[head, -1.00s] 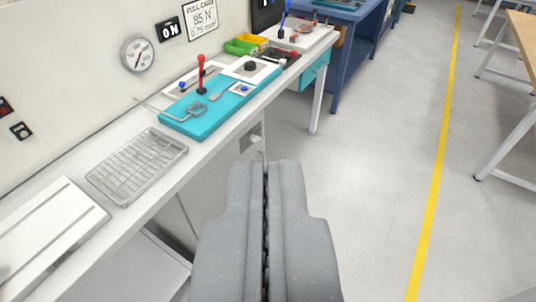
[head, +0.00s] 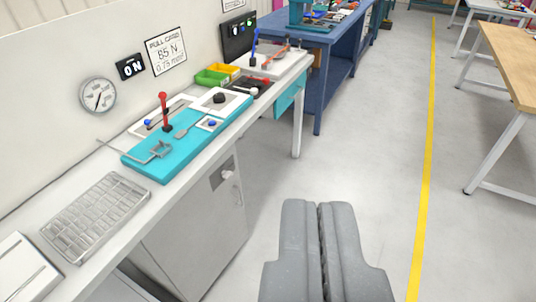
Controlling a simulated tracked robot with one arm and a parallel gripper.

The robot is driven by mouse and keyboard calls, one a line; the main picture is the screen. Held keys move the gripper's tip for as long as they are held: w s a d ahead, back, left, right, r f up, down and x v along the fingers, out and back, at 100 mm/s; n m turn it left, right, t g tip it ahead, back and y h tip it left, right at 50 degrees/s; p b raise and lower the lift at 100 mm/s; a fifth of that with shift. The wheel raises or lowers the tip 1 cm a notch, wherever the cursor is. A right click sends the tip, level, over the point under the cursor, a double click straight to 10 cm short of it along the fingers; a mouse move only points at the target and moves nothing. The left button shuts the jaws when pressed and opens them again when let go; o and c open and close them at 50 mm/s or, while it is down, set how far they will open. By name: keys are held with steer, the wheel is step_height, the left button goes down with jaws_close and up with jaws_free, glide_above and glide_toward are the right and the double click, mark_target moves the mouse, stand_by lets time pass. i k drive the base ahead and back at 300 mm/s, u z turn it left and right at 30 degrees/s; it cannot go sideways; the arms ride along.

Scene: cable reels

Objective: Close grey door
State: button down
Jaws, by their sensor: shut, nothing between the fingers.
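The grey door (head: 195,235) is the pale grey front panel of a cabinet under the white workbench. It has a small handle (head: 238,194) near its right edge and a latch plate with a knob (head: 222,175) near its top. The door looks roughly in line with the bench front; I cannot tell whether it is fully shut. My gripper (head: 308,205) is shut and empty, at the bottom of the view over the floor. It is to the right of the door and apart from it in the picture.
The white bench (head: 140,215) bears a wire rack (head: 95,215) and a teal board with a red lever (head: 165,155). A teal drawer (head: 290,93) sits under its far end. A blue bench (head: 340,75) stands beyond. Open floor (head: 380,170) with a yellow line lies to the right.

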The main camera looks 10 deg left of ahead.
mark_target(195, 240)
steer(key=i, duration=1.3)
steer(key=u, duration=0.75)
steer(key=i, duration=0.4)
steer(key=u, duration=0.25)
